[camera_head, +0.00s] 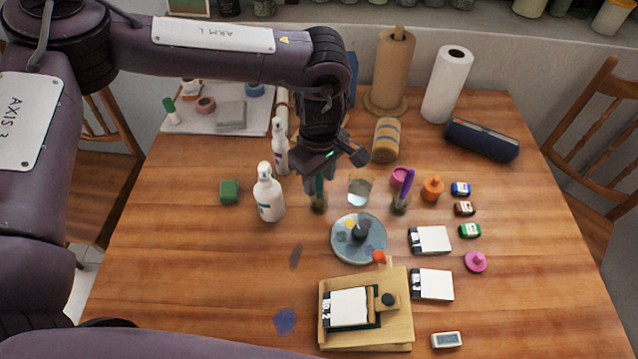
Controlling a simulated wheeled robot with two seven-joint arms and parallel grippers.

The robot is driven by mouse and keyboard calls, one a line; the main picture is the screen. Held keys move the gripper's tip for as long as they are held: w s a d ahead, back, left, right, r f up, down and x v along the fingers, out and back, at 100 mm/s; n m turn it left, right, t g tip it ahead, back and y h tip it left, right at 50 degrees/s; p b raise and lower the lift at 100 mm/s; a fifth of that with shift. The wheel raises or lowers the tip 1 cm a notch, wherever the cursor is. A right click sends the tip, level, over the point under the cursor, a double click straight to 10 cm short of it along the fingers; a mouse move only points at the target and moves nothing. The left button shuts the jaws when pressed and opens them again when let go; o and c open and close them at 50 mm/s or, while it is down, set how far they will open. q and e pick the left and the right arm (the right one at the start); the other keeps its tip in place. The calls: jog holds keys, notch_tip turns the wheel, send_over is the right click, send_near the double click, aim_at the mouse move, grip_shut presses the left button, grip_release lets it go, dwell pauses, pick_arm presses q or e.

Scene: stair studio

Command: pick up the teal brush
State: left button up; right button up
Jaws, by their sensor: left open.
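The teal brush (319,190) stands upright on the wooden table, its lower end at a small dark base. My left gripper (325,174) comes down from above, with its fingers around the upper part of the brush. The fingers are open, and they hide the top of the brush. I cannot tell whether either finger touches it. My right gripper is not in view.
A white bottle (269,193) stands close left of the brush and a glass (359,188) close right. A purple brush (404,190) stands farther right. A round palette (358,238) lies in front. The table's front left is mostly clear.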

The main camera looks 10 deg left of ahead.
pick_arm(q)
jog(key=shift+f, duration=1.1)
grip_shut()
jog(key=shift+r, duration=0.15)
